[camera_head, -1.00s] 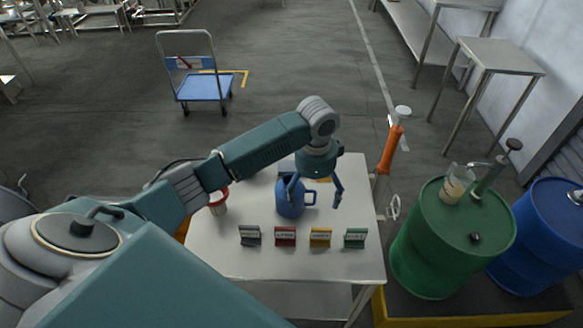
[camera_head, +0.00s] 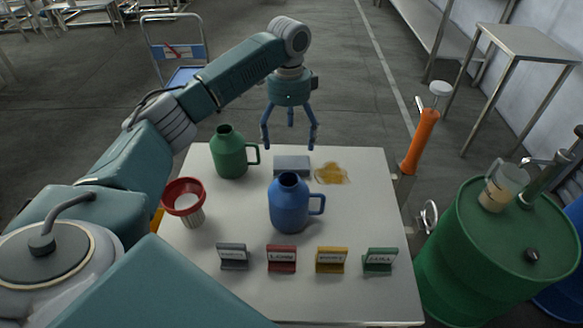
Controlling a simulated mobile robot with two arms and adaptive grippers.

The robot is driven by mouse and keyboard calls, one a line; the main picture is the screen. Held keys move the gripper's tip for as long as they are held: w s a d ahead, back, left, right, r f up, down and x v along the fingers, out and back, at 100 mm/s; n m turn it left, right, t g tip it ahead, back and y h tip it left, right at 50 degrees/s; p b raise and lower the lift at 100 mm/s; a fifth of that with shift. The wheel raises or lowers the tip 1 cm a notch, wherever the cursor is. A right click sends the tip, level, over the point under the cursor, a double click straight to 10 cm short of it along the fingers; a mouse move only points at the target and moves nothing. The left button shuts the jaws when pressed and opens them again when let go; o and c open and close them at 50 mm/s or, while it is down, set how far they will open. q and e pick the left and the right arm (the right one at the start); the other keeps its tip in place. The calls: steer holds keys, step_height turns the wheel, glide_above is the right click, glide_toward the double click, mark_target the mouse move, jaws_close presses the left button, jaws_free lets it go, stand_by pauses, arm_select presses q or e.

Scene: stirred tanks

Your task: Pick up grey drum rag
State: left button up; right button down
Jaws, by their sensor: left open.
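The grey drum rag appears to be the flat grey folded block (camera_head: 292,166) lying on the table, behind the blue jug (camera_head: 289,205). A yellow-brown spill (camera_head: 331,173) lies just to its right. My left gripper (camera_head: 290,142) points down with its fingers spread and empty. In the picture its fingertips sit just behind and above the rag; I cannot tell the exact height gap. My right gripper is not in view.
A green jug (camera_head: 230,155) and a red funnel (camera_head: 185,200) stand at the table's left. Several small label stands line the front, including a red one (camera_head: 282,259). An orange-handled tool (camera_head: 420,140) rises at the right edge, beside a green drum (camera_head: 480,250).

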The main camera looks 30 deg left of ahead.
mark_target(290, 165)
arm_select(q)
steer(key=f, duration=0.3)
steer(key=shift+s+d+f, duration=0.2)
steer(key=shift+s+f, duration=0.05)
steer(key=shift+s, duration=0.05)
steer(key=shift+w+f, duration=0.1)
steer(key=shift+f, duration=0.25)
step_height(290, 165, down, 5)
steer(key=shift+p, duration=0.7)
steer(key=shift+f, duration=0.15)
steer(key=c, duration=1.1)
steer(key=shift+c, duration=0.2)
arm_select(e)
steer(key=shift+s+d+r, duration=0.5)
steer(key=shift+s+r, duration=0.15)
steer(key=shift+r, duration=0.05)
